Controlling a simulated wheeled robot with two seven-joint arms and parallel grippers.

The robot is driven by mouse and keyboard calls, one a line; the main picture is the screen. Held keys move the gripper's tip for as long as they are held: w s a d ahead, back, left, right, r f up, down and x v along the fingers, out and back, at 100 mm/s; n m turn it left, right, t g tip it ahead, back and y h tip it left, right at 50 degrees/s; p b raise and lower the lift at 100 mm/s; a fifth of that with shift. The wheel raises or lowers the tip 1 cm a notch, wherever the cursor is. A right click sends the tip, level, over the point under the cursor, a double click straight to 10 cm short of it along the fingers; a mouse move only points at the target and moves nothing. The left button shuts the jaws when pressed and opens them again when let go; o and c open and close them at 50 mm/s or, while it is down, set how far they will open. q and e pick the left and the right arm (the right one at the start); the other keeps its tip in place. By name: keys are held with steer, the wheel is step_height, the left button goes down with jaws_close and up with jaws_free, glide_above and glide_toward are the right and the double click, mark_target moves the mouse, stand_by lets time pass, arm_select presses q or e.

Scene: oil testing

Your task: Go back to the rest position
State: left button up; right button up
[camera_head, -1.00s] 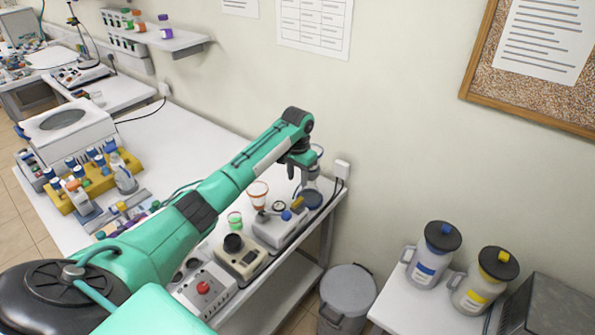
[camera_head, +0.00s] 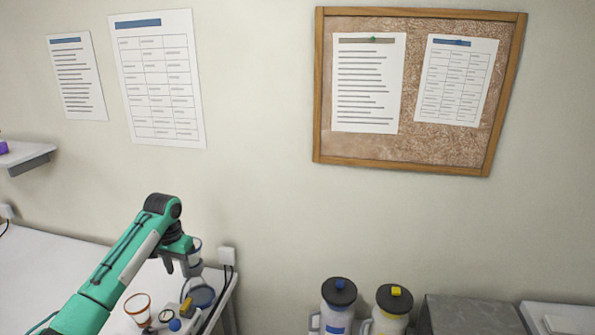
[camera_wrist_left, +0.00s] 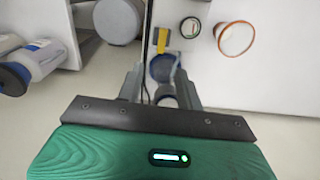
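My left arm comes in from the lower left in the head view. Its gripper (camera_head: 180,264) points down over the back right corner of the white table. In the left wrist view the two fingers (camera_wrist_left: 163,88) stand apart, and a round blue-grey item (camera_wrist_left: 162,67) shows between and beyond them. In the head view a clear glass vessel (camera_head: 202,296) with a dark blue round base is just right of and below the fingers. Whether the fingers touch it is hard to tell. My right gripper is in neither view.
An orange-rimmed cup (camera_head: 137,305) and a small device with a yellow part (camera_head: 186,307) stand close to the gripper. A wall socket (camera_head: 226,256) with cables is behind. Two jugs, blue-labelled (camera_head: 336,316) and yellow-labelled (camera_head: 390,325), stand at lower right. A corkboard (camera_head: 318,90) hangs above.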

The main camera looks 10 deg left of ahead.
arm_select(q)
steer(key=s+d+f+m+t, duration=0.1)
steer(key=s+d+f+m, duration=0.2)
steer(key=s+d+f, duration=1.35)
steer(key=s+d+r+n+t, duration=0.1)
steer(key=s+r, duration=0.1)
steer(key=s, duration=1)
steer(key=s+d+r+n+t, duration=0.1)
steer(key=s+d+t, duration=0.1)
steer(key=s, duration=1.1)
step_height(320, 180, down, 33)
steer(key=g+b, duration=0.2)
steer(key=s+a+f, duration=0.2)
steer(key=s+f, duration=0.7)
steer(key=f, duration=0.1)
steer(key=s+a+f+g+b, duration=0.1)
steer(key=s+f, duration=0.9)
steer(key=shift+s+a+f+b, duration=0.2)
steer(key=shift+s+a+b, duration=0.1)
steer(key=shift+a, duration=0.05)
